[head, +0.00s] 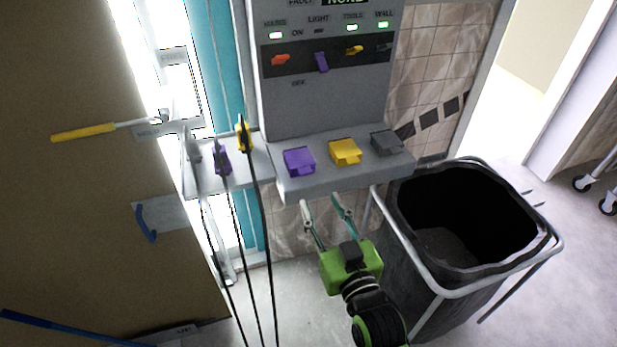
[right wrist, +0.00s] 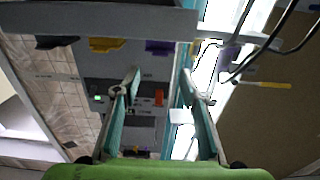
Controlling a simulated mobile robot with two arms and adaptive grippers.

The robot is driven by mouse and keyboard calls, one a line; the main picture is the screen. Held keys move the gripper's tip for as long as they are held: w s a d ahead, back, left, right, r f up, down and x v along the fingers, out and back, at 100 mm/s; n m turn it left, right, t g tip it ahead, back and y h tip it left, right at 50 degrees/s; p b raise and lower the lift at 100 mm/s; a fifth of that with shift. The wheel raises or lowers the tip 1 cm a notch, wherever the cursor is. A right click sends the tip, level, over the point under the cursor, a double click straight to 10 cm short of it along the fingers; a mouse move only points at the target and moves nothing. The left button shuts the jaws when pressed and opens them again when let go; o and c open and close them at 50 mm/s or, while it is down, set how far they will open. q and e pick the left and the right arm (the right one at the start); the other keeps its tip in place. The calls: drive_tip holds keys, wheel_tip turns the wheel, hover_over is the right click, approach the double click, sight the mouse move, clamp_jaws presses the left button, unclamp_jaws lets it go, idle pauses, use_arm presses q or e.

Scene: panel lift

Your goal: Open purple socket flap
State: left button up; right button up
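The purple socket flap (head: 299,161) sits at the left of a row of three on the grey panel's ledge (head: 330,180) and looks shut. My right gripper (head: 321,202) is below and in front of the ledge, fingers pointing up toward it, open and empty, apart from the flap. In the right wrist view the open fingers (right wrist: 166,82) show with the panel behind, and the purple flap (right wrist: 160,47) shows along the ledge, seen from below. My left gripper is not in view.
Plugs with black cables hang on a rack at left, including a purple plug (head: 221,158) and a yellow plug (head: 243,134). A lined bin (head: 440,290) stands close right of my right arm.

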sight(307, 174)
drive_tip(key=x, duration=0.9)
drive_tip(key=shift+w+a+f+p, duration=0.1)
drive_tip(key=shift+w+p, duration=0.15)
drive_tip(key=shift+p, duration=0.05)
clamp_jaws()
